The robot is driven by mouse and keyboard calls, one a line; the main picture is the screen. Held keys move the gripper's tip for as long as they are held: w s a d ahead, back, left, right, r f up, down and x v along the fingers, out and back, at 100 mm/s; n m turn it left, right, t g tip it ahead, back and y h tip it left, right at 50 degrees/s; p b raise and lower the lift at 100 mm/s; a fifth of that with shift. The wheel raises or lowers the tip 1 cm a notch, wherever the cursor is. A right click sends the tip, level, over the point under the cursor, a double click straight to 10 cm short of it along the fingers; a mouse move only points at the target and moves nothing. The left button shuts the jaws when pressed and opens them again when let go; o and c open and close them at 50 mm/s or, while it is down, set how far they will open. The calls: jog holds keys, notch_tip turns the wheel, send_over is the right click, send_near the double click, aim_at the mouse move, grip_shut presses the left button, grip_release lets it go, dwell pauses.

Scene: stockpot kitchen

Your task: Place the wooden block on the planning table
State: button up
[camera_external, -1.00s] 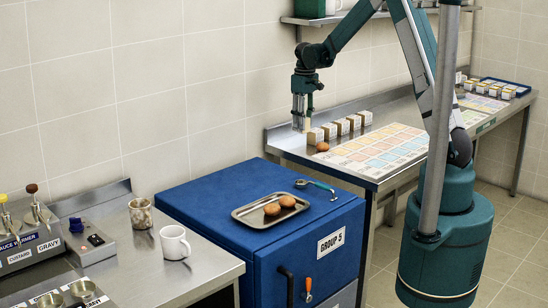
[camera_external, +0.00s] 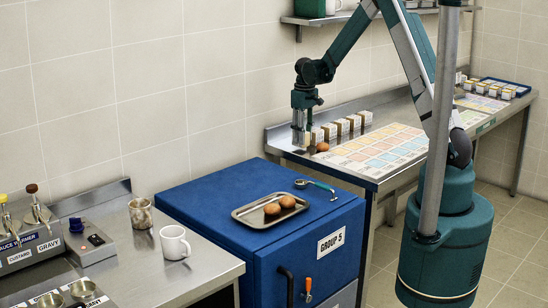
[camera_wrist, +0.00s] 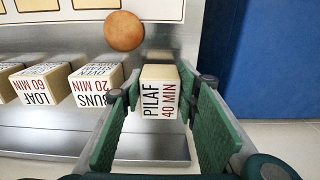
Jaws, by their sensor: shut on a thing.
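The wooden block (camera_wrist: 159,97), labelled PILAF 40 MIN, is between the green fingers of my gripper (camera_wrist: 158,125) in the wrist view. My gripper is shut on it. In the external view my gripper (camera_external: 302,138) points down at the near left end of the steel table (camera_external: 398,104), beside a row of similar blocks (camera_external: 343,127). The held block is hard to make out there. I cannot tell whether its base touches the table. A coloured grid chart (camera_external: 380,147) lies on the table.
A brown egg (camera_external: 323,147) lies close to my gripper; it also shows in the wrist view (camera_wrist: 124,30). BUNS (camera_wrist: 96,82) and LOAF (camera_wrist: 39,83) blocks stand to the left. The blue cabinet (camera_external: 215,184) carries a tray (camera_external: 247,218) with two eggs and a green-handled tool (camera_external: 318,186).

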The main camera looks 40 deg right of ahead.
jog(key=shift+f, duration=0.6)
jog(key=shift+f, duration=0.2)
jog(key=o, duration=0.9)
jog(key=shift+o, duration=0.2)
jog(key=shift+r, duration=0.1)
notch_tip(320, 180, up, 12)
jog(key=shift+r+p, duration=0.1)
jog(key=shift+p, duration=0.2)
